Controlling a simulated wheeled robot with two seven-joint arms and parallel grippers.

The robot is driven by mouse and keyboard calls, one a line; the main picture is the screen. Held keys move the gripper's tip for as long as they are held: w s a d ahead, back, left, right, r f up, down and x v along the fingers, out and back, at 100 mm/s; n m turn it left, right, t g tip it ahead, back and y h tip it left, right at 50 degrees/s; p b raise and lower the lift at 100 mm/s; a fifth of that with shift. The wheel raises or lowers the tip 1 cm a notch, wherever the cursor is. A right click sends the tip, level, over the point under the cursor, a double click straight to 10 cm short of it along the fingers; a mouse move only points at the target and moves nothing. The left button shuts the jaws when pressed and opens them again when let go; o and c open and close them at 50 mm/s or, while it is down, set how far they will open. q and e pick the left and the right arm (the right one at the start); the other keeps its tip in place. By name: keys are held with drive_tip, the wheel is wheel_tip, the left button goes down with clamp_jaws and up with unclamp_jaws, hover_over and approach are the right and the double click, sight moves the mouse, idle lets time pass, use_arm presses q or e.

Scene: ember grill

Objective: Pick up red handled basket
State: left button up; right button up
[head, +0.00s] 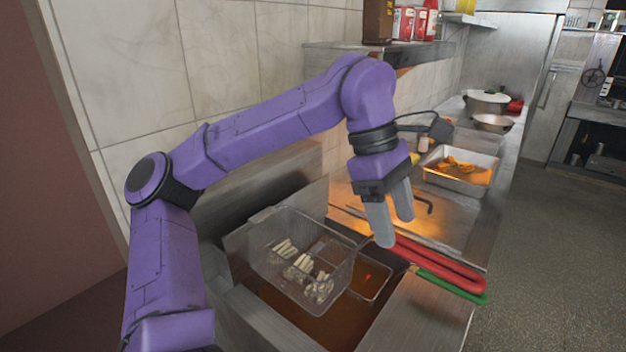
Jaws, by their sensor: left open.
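A wire fryer basket (300,262) holding pale pieces of food sits at the fryer, over brown oil (300,318). A red handle (436,262) and a green handle (452,286) reach to the right over the steel edge. The red handle lies just behind the green one. Which basket each handle joins is hard to tell. My left gripper (394,224) points down with its two grey fingers apart and empty. Its fingertips are just above and left of the red handle, near its inner end. My right gripper is not in view.
A metal tray (460,182) with orange fried food stands on the lit counter behind. Pots (487,102) stand farther back. A wall shelf (375,48) with red boxes is above my arm. Open floor (560,240) lies to the right.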

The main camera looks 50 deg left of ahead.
use_arm(q)
drive_tip(key=x, duration=0.3)
drive_tip(key=shift+a, duration=0.1)
clamp_jaws()
drive_tip(key=shift+s+r, duration=0.15)
drive_tip(key=shift+r, duration=0.05)
drive_tip(key=s+d+r+b, duration=0.2)
drive_tip(key=s+d+r, duration=0.1)
drive_tip(key=s, duration=0.3)
drive_tip(key=s+d+r+b, duration=0.2)
drive_tip(key=s+d+r, duration=0.1)
drive_tip(key=s, duration=0.3)
drive_tip(key=shift+d+r, duration=0.25)
drive_tip(key=shift+r, duration=0.6)
drive_tip(key=shift+a, duration=0.1)
